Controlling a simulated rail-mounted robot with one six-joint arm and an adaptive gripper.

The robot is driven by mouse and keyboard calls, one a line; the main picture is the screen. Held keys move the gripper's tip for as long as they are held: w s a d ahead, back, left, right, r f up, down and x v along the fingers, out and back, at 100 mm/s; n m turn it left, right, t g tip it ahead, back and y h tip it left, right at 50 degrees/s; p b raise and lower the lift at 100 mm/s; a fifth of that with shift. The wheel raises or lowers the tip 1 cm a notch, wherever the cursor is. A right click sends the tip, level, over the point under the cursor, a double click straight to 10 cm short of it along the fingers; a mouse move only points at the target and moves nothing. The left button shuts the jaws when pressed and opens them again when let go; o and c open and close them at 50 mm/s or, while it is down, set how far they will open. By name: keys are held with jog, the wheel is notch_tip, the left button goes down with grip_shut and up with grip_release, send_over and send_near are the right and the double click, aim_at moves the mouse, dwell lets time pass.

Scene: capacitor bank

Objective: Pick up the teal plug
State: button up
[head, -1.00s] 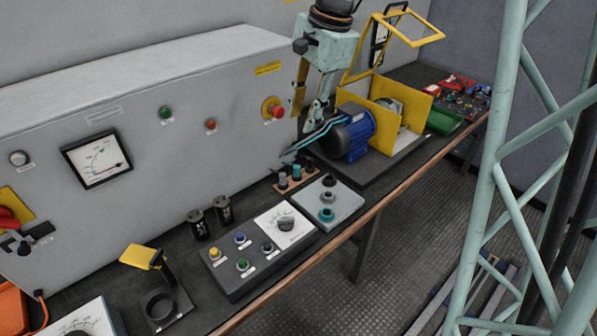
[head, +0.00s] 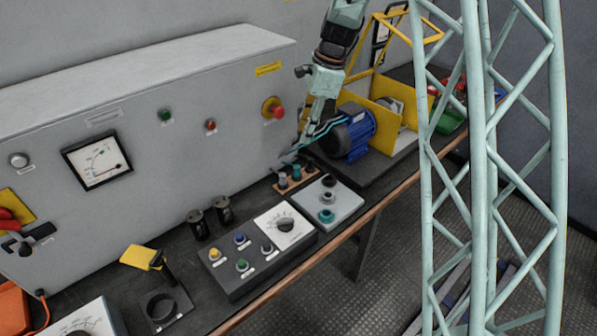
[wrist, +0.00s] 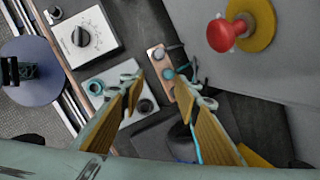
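The teal plug (head: 297,173) stands in the middle of a copper-coloured holder (head: 278,188), between a grey plug (head: 283,180) and a dark plug (head: 309,166). In the wrist view the teal plug (wrist: 168,74) shows between my fingertips in the picture. My gripper (head: 291,155) is just above the holder in the head view, pointing down. The wrist view shows my gripper (wrist: 160,80) with its yellow-padded fingers spread and nothing between them. The fingers do not appear to touch the plug. The right finger covers part of the holder's far end.
A light-grey socket plate (head: 346,200) with a teal ring (head: 327,215) lies beside the holder. The blue motor (head: 356,136) stands close to the right. The grey cabinet (head: 225,95) with a red stop button (head: 273,107) rises close behind. A control box (head: 262,262) sits in front.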

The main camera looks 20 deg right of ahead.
aim_at(297, 166)
jog(key=w+d+f+m, duration=0.2)
jog(key=w+f, duration=0.2)
jog(key=f, duration=0.3)
dwell(0.3)
jog(key=shift+b+x, duration=0.75)
jog(key=shift+x, duration=3.55)
jog(key=shift+b+x, duration=1)
jog(key=shift+x, duration=1.6)
jog(key=shift+a, duration=0.1)
jog(key=c, duration=1)
